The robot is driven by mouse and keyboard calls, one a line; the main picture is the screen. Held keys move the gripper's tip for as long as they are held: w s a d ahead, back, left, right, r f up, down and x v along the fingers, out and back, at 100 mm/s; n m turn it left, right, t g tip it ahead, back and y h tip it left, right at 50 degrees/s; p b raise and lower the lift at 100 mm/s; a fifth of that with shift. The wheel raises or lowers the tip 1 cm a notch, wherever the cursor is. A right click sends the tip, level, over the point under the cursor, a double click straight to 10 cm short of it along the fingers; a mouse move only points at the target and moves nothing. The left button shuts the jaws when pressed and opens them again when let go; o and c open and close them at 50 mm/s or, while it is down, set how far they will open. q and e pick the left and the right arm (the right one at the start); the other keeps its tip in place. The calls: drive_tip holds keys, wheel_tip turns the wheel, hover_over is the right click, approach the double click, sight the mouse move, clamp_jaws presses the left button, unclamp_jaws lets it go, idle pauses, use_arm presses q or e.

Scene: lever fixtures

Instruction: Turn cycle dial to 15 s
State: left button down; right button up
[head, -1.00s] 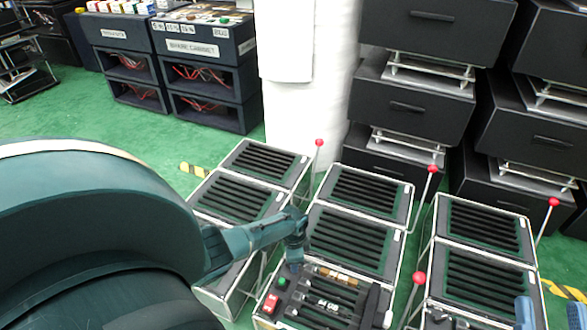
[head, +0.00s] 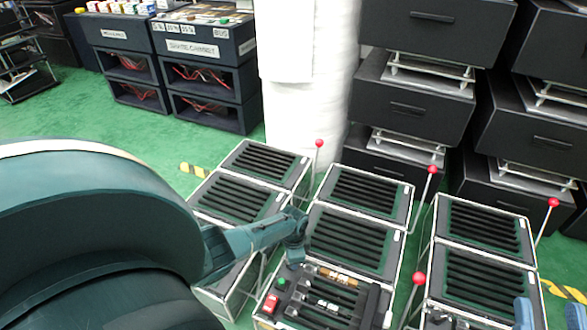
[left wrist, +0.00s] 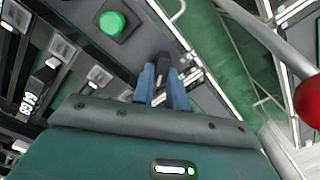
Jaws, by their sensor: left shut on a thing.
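The lever box (head: 262,318) with the control panel stands at the bottom middle of the head view. My left gripper (head: 294,264) points down at its upper left corner, near the green button (head: 281,283). In the left wrist view the blue fingers of my left gripper (left wrist: 163,88) are shut on a small dark knob (left wrist: 164,62), which looks like the cycle dial. The green button (left wrist: 112,22) is beside it. The dial's marks and pointer cannot be read. Two blue fingertips of my right gripper (head: 550,314) show apart at the bottom right, with nothing seen between them.
A red button (head: 270,303) and several small levers or switches (head: 328,306) share the panel. Red-balled levers (head: 419,278) rise between the slatted boxes; one red ball (left wrist: 308,98) is close in the left wrist view. Dark drawer units (head: 410,100) stand behind.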

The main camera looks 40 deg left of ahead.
use_arm(q)
drive_tip(key=n+p, duration=0.1)
drive_tip(key=n, duration=0.5)
drive_tip(key=shift+a+n, duration=0.15)
drive_tip(key=shift+n, duration=0.25)
drive_tip(key=n+p, duration=0.1)
drive_tip(key=n, duration=0.2)
drive_tip(key=shift+a+n, duration=0.1)
drive_tip(key=shift+n, duration=0.3)
drive_tip(key=n, duration=0.8)
drive_tip(key=shift+s+a+p, duration=0.15)
drive_tip(key=shift+p, duration=0.15)
drive_tip(key=shift+n, duration=2.2)
use_arm(e)
drive_tip(key=shift+s+d+f+m+g+h, duration=0.1)
drive_tip(key=shift+s+f+m+g+h, duration=0.1)
drive_tip(key=shift+f+h, duration=0.15)
drive_tip(key=shift+s+f+m+g+h, duration=0.1)
drive_tip(key=shift+f+g+h, duration=0.15)
drive_tip(key=shift+f, duration=0.15)
use_arm(q)
drive_tip(key=shift+s, duration=0.1)
